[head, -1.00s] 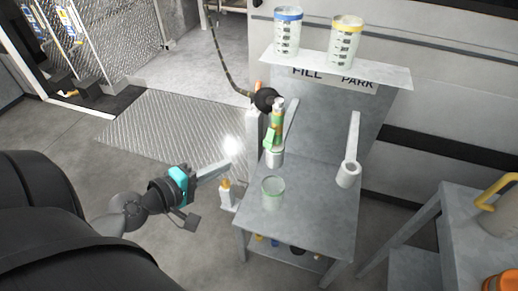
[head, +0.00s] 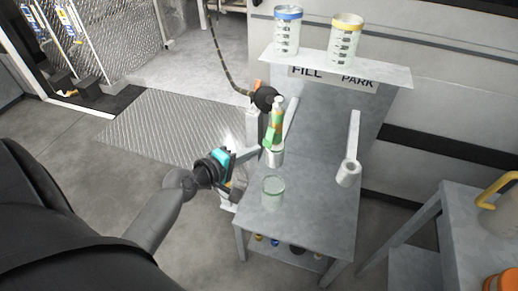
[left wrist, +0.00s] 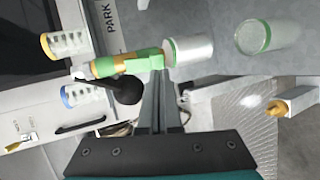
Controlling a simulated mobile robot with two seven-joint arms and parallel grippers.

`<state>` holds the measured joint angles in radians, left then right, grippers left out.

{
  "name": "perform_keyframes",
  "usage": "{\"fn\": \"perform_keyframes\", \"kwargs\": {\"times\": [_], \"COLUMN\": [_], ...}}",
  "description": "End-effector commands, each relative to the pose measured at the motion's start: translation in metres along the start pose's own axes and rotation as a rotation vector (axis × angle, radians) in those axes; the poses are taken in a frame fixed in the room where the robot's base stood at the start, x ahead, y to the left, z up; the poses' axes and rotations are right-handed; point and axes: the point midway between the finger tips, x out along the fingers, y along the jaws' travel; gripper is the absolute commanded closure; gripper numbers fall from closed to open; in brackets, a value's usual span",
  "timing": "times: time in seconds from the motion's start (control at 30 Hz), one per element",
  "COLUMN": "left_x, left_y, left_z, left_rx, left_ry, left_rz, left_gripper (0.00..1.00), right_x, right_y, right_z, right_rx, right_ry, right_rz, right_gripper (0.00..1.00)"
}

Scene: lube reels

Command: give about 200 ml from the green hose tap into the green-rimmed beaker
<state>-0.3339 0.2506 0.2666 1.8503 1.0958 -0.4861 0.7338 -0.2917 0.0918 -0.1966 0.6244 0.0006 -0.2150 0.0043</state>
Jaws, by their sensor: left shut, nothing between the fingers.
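The green hose tap (head: 275,128), with an orange and green body, stands nozzle-down at a grey holder cup (head: 275,158) on the FILL side. It also shows in the left wrist view (left wrist: 130,65), beside my fingers. The green-rimmed beaker (head: 273,192), clear and seemingly empty, stands on the table in front of the holder; it shows at the upper right of the left wrist view (left wrist: 272,36). My left gripper (head: 256,149) is shut and empty, its fingertips just left of the tap; whether they touch it is unclear. My right gripper is not in view.
An empty holder (head: 347,174) stands on the PARK side of the metal table (head: 310,215). A blue-rimmed beaker (head: 287,35) and a yellow-rimmed beaker (head: 345,42) stand on the upper shelf. A dark hose (head: 225,62) hangs behind the tap. Another table (head: 440,215) is at right.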

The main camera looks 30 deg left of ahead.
Motion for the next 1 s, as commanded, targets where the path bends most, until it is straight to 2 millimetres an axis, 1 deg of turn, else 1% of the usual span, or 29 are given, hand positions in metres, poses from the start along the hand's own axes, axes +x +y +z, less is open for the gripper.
{"fn": "perform_keyframes", "kwargs": {"times": [0.03,0.1,0.3,0.47,0.77,1.0], "left_x": [0.008,0.016,0.029,0.032,0.032,0.036], "left_y": [0.0,-0.001,-0.001,-0.001,-0.001,-0.007], "left_z": [0.0,0.0,0.0,0.0,0.0,0.0], "left_rx": [-0.002,-0.001,-0.001,0.0,0.0,0.001], "left_ry": [0.0,0.0,0.0,0.0,0.0,-0.001], "left_rz": [0.002,0.001,0.0,-0.002,0.001,0.051], "left_gripper": [1.0,1.0,1.0,1.0,1.0,1.0], "right_x": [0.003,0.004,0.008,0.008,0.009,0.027], "right_y": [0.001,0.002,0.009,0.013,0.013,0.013], "right_z": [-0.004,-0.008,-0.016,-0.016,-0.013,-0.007], "right_rx": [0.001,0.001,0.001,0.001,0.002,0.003], "right_ry": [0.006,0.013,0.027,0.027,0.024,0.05], "right_rz": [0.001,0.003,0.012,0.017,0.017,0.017], "right_gripper": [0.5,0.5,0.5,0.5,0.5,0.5]}}
